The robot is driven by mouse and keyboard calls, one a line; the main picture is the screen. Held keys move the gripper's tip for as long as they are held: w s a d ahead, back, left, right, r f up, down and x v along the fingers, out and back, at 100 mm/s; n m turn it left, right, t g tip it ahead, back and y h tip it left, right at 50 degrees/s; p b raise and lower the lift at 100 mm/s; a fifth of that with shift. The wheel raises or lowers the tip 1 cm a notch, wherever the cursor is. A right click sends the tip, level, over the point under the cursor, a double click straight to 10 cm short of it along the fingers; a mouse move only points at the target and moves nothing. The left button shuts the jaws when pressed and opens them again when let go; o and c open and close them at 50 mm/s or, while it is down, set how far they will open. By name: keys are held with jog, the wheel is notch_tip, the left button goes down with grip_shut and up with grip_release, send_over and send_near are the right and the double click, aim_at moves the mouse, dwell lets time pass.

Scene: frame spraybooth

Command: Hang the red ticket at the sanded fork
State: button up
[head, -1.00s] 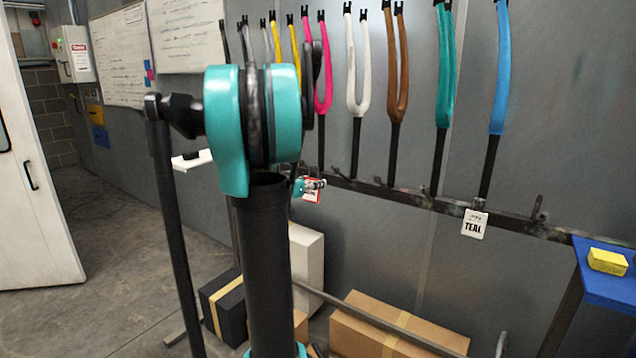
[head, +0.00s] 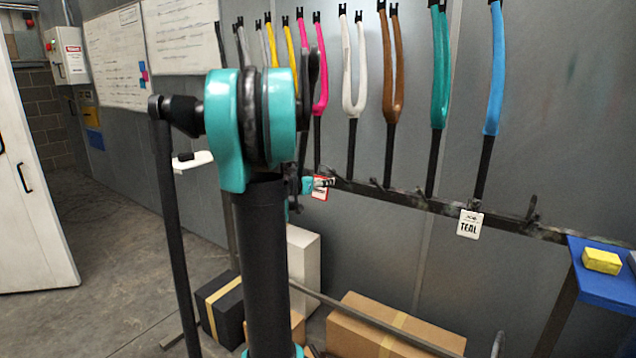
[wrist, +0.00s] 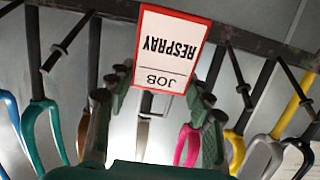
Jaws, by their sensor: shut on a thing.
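My gripper (head: 317,185) is shut on the red ticket, a white card with a red border (head: 321,193), in front of the fork rail. In the wrist view the red ticket (wrist: 168,50) reads "JOB RESPRAY" upside down, between my gripper's fingers (wrist: 160,98), overlapping the dark rail. The white fork (wrist: 144,125) shows behind the ticket, partly hidden. I cannot tell which fork is sanded.
A white "TEAL" card (head: 470,224) hangs on the rail (head: 420,200) below the teal and blue forks. A blue stand (head: 605,285) with a yellow block (head: 602,261) is at right. Boxes (head: 385,325) lie on the floor under the rail. My arm blocks part of the view.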

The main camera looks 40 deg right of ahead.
jog(key=f+x, duration=0.1)
jog(key=x, duration=0.6)
jog(key=shift+f, duration=0.3)
dwell(0.7)
jog(key=shift+a, duration=0.1)
dwell(0.4)
jog(key=o, duration=1.1)
jog(key=shift+a, duration=0.1)
